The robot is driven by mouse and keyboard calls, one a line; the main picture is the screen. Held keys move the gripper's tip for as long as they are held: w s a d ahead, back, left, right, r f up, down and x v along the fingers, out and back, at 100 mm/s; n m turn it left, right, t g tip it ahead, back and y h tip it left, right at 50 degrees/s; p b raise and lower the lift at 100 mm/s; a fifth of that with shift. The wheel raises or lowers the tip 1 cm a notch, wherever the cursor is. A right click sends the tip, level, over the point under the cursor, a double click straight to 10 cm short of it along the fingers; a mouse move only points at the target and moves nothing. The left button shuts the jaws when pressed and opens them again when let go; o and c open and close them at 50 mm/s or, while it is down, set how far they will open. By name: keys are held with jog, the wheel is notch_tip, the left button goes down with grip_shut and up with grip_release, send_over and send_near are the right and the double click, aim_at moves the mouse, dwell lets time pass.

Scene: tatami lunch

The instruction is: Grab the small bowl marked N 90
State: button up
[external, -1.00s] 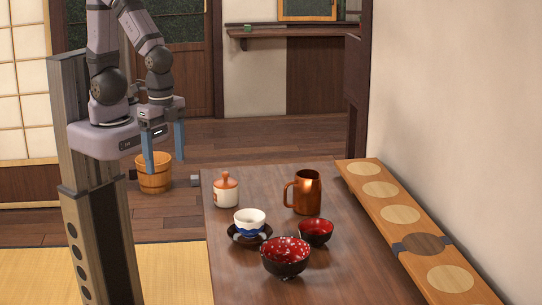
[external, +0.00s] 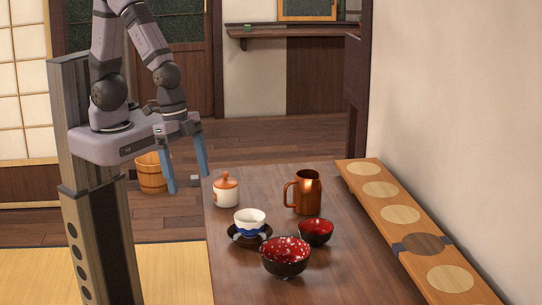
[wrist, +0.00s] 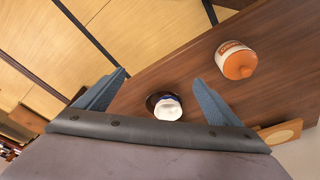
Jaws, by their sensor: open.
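A small dark bowl with a red inside (external: 316,232) stands upright on the table. A larger dark bowl with a red, white-flecked inside (external: 286,257) stands in front of it, to its left. A white and blue cup (external: 250,222) sits on a dark saucer (external: 266,235); the cup also shows in the wrist view (wrist: 168,109). I cannot read an N 90 mark on any of them. My gripper (external: 188,184) is open and empty, in the air near the table's far left corner, apart from every dish. Its blue fingers also show in the wrist view (wrist: 160,76).
A white jar with an orange lid (external: 226,190) stands nearest my gripper. A copper-coloured mug (external: 307,193) stands behind the small bowl. A raised wooden board with pale discs (external: 378,210) runs along the wall. The table (external: 350,270) is bare at front right.

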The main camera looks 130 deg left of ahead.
aim_at(308, 224)
jog(key=w+a+f+t+b, duration=0.1)
jog(key=w+f, duration=0.1)
jog(key=w, duration=0.2)
jog(key=w+a+f+t+b, duration=0.1)
jog(key=w+a+f+t, duration=0.1)
jog(key=w, duration=0.3)
jog(key=w+a+f+n+t+y+b, duration=0.1)
jog(key=w+f+t, duration=0.1)
jog(key=w, duration=0.2)
jog(key=shift+w+a+f+b, duration=0.15)
jog(key=shift+w+f+b, duration=0.1)
jog(key=shift+b, duration=0.15)
jog(key=w+a+t+b, duration=0.1)
jog(key=w, duration=0.1)
jog(key=w+a+f+t+y+b, duration=0.1)
jog(key=w+a+t, duration=0.1)
jog(key=w, duration=0.1)
jog(key=w+a+n+t+b, duration=0.1)
jog(key=w+a, duration=0.1)
jog(key=shift+w+a+f+t+y, duration=0.1)
jog(key=shift+w+f+t+y, duration=0.2)
jog(key=shift+t+y, duration=0.1)
jog(key=shift+w+a+r+t, duration=0.2)
jog(key=shift+w+a+t, duration=0.15)
jog(key=shift+a+t, duration=0.15)
jog(key=shift+p+x, duration=0.55)
jog(key=shift+x, duration=3.05)
jog(key=c, duration=1.2)
jog(key=shift+o, duration=0.2)
jog(key=shift+r, duration=0.1)
